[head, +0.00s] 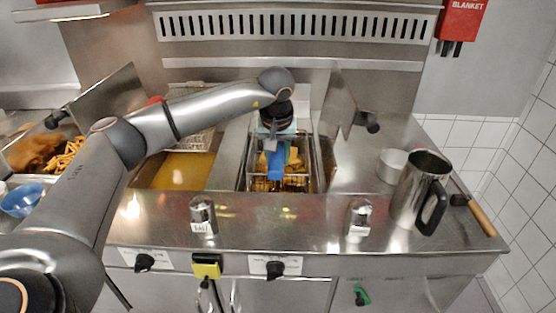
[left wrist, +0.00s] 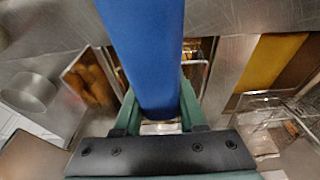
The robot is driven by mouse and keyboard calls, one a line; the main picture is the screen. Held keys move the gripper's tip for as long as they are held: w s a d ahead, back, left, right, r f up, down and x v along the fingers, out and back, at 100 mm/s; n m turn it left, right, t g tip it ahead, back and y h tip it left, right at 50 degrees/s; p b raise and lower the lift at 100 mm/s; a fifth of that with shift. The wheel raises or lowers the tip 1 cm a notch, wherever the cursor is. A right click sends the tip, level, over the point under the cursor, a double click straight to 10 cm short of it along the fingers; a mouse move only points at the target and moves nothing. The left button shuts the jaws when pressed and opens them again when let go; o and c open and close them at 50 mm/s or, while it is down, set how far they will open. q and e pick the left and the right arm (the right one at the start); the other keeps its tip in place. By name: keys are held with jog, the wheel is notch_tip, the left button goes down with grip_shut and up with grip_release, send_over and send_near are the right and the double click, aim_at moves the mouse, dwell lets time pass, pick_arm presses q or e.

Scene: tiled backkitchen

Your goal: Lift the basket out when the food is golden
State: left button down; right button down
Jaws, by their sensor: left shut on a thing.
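The wire basket (head: 290,184) is in the right fryer well (head: 312,165), with yellow to golden-brown food (head: 294,158) in it. Its blue handle (head: 277,163) points up and toward the front. My left gripper (head: 272,143) is above the well, shut on this handle. In the left wrist view the blue handle (left wrist: 150,60) runs between the green fingers and hides most of the basket. I cannot tell how deep the basket sits in the oil. My right gripper is not in view.
The left well (head: 170,171) holds yellow oil, with another wire basket (head: 197,137) behind. Raised metal lids (head: 340,103) flank the wells. Salt shaker (head: 203,217), second shaker (head: 360,218) and steel jug (head: 417,190) stand on the counter. Fries (head: 66,155) lie far left.

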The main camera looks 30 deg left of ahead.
pick_arm(q)
notch_tip(320, 180, up, 11)
jog(key=p, duration=0.5)
jog(key=shift+f+p, duration=0.2)
jog(key=shift+p, duration=0.2)
jog(key=shift+r+b, duration=0.2)
jog(key=shift+b, duration=0.1)
jog(key=shift+r, duration=0.85)
